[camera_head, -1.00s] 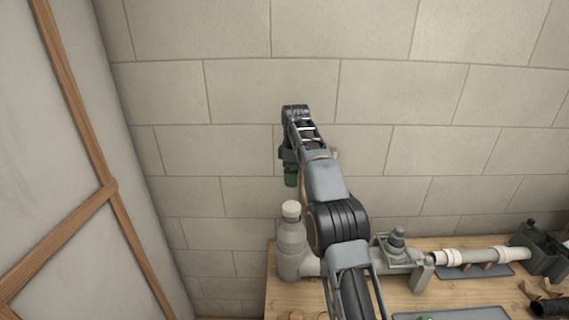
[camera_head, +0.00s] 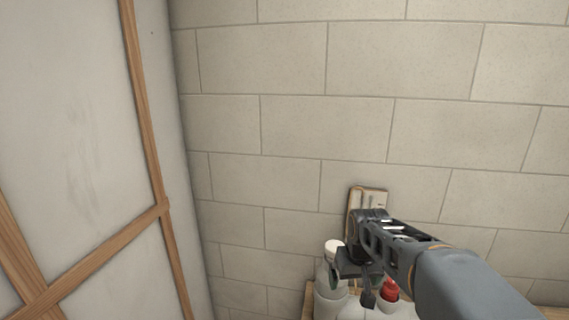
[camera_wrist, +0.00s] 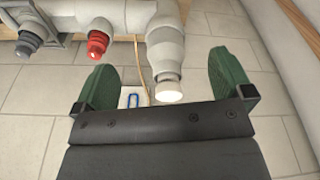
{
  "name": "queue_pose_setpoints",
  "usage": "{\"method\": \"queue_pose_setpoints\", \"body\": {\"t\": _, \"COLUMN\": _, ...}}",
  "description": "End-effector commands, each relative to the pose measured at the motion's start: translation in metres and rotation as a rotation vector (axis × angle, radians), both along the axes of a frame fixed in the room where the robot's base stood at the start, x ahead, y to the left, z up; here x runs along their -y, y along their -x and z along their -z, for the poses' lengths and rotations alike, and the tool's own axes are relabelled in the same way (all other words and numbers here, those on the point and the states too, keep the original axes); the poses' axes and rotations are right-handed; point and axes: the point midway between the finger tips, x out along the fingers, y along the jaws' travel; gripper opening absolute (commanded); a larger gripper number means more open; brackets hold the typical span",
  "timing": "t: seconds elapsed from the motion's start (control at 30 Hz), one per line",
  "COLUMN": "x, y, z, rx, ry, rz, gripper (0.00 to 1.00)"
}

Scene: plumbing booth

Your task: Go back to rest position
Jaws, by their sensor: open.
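My gripper (camera_head: 352,283) is at the lower right of the head view, beside a grey bottle-shaped fitting (camera_head: 328,305) with a pale cap, which it partly hides. In the wrist view my gripper (camera_wrist: 165,85) shows two green fingers spread wide with nothing held between them. The fitting (camera_wrist: 164,50) shows beyond and between the fingers, its pale end pointing toward me. I cannot tell how far it is from them.
A red cap (camera_head: 389,290) is close to my arm; it also shows in the wrist view (camera_wrist: 97,44) on white pipework (camera_wrist: 120,15). A grey cap (camera_wrist: 28,43) is left of it. A wood-framed panel (camera_head: 80,130) stands left. A wood-edged plate (camera_head: 354,207) is against the block wall (camera_head: 300,125).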

Motion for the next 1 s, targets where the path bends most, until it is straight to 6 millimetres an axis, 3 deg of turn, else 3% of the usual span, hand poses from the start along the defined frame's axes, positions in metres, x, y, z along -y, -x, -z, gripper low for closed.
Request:
{"method": "queue_pose_setpoints", "body": {"t": 0.03, "x": 0.0, "y": 0.022, "z": 0.004, "rx": 0.019, "ry": -0.005, "rz": 0.026, "gripper": 0.98}}
{"method": "queue_pose_setpoints", "body": {"t": 0.2, "x": -0.001, "y": 0.085, "z": 0.019, "rx": 0.074, "ry": -0.019, "rz": 0.086, "gripper": 0.98}}
{"method": "queue_pose_setpoints", "body": {"t": 0.4, "x": -0.001, "y": 0.135, "z": 0.029, "rx": 0.13, "ry": -0.023, "rz": 0.086, "gripper": 0.98}}
{"method": "queue_pose_setpoints", "body": {"t": 0.53, "x": -0.001, "y": 0.147, "z": 0.025, "rx": 0.179, "ry": -0.024, "rz": 0.084, "gripper": 0.98}}
{"method": "queue_pose_setpoints", "body": {"t": 0.87, "x": -0.002, "y": 0.15, "z": 0.011, "rx": 0.245, "ry": -0.026, "rz": 0.082, "gripper": 0.98}}
{"method": "queue_pose_setpoints", "body": {"t": 1.0, "x": -0.001, "y": 0.15, "z": 0.011, "rx": 0.244, "ry": -0.026, "rz": 0.082, "gripper": 0.88}}
